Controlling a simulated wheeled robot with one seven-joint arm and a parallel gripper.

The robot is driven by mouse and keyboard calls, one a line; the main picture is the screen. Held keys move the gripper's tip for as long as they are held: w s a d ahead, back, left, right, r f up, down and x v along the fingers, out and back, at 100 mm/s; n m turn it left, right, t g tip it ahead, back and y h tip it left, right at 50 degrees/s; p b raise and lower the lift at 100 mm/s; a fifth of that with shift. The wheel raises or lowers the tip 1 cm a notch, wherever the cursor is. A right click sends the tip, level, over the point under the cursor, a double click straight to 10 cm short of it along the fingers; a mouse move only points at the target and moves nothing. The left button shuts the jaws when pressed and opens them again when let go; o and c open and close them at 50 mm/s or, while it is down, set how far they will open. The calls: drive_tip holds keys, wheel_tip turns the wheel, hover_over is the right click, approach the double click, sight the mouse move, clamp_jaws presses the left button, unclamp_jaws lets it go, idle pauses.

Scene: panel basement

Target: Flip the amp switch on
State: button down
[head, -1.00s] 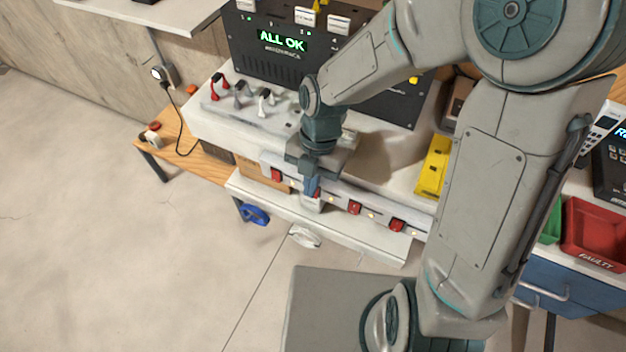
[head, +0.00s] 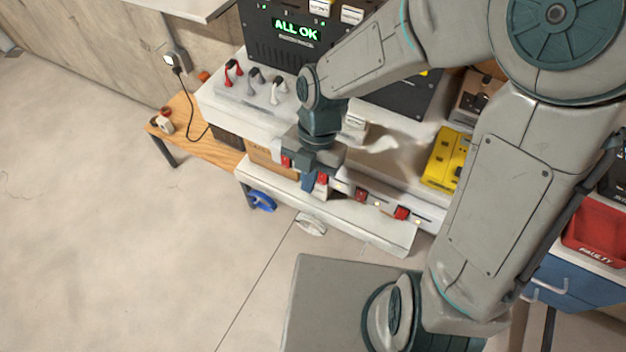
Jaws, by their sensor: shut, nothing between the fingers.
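A pale power strip (head: 342,188) with several red rocker switches runs along the front of the bench. One red switch (head: 322,178) is right beside my gripper's fingertips. No label naming the amp switch is readable. My gripper (head: 308,183) points down at the strip, shut and empty, its fingertips at or just above it. I cannot tell whether they touch the switch.
A black unit (head: 270,45) showing "ALL OK" stands behind. Red, grey and white clips (head: 255,80) sit on the white shelf to the left. A yellow box (head: 441,160) is to the right.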

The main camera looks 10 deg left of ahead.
drive_tip(key=w+d+r, duration=0.1)
drive_tip(key=w+r, duration=0.2)
drive_tip(key=r, duration=0.3)
drive_tip(key=shift+w+d, duration=0.25)
drive_tip(key=shift+w, duration=0.1)
